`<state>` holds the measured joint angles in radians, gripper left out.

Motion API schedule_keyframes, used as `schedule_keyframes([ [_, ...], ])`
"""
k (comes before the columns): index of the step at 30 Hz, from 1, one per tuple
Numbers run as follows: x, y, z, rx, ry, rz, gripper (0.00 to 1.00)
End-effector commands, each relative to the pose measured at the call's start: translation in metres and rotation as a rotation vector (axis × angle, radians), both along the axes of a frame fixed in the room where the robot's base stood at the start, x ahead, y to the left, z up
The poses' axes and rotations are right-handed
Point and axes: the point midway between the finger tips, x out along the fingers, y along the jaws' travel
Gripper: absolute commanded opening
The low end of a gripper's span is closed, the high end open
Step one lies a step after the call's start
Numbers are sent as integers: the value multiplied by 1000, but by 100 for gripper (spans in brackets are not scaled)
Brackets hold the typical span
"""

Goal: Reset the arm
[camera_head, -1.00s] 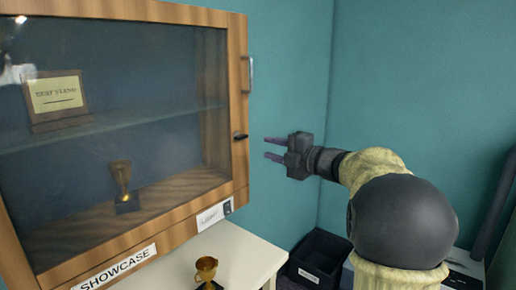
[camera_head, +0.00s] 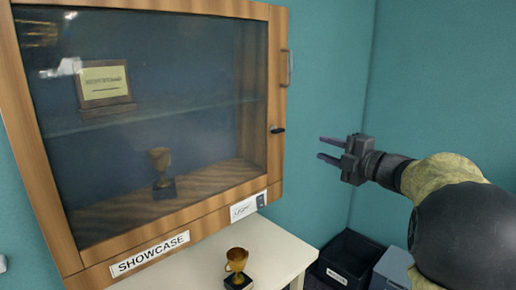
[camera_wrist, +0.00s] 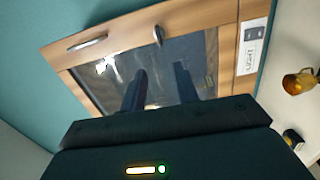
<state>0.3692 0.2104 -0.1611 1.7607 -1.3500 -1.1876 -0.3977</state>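My gripper (camera_head: 328,149) is open and empty, with its two fingers apart and pointing left towards the showcase. It is in the air to the right of the cabinet, clear of it. In the wrist view the two fingers (camera_wrist: 158,90) stand apart in front of the cabinet's glass, with nothing between them. My arm reaches in from the right edge of the head view.
A wooden showcase (camera_head: 267,150) with a shut glass door holds a plaque (camera_head: 105,87) and a trophy cup (camera_head: 161,172). Another gold trophy (camera_head: 236,267) stands on the white table (camera_head: 285,252) below. A black bin (camera_head: 350,258) sits on the right.

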Motion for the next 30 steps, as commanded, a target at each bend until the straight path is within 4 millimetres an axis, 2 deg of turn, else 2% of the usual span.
schedule_keyframes([
  [4,12,1,-16,152,83,-146,31],
  [7,17,-1,-40,293,183,-288,31],
  [11,12,-2,-84,473,351,-477,31],
  [14,-3,1,-127,598,502,-621,31],
  [17,-29,8,-173,710,670,-768,31],
  [22,-94,30,-249,854,970,-1017,31],
  [27,-159,52,-298,929,1208,-1212,31],
  [30,-191,65,-316,951,1315,-1299,31],
])
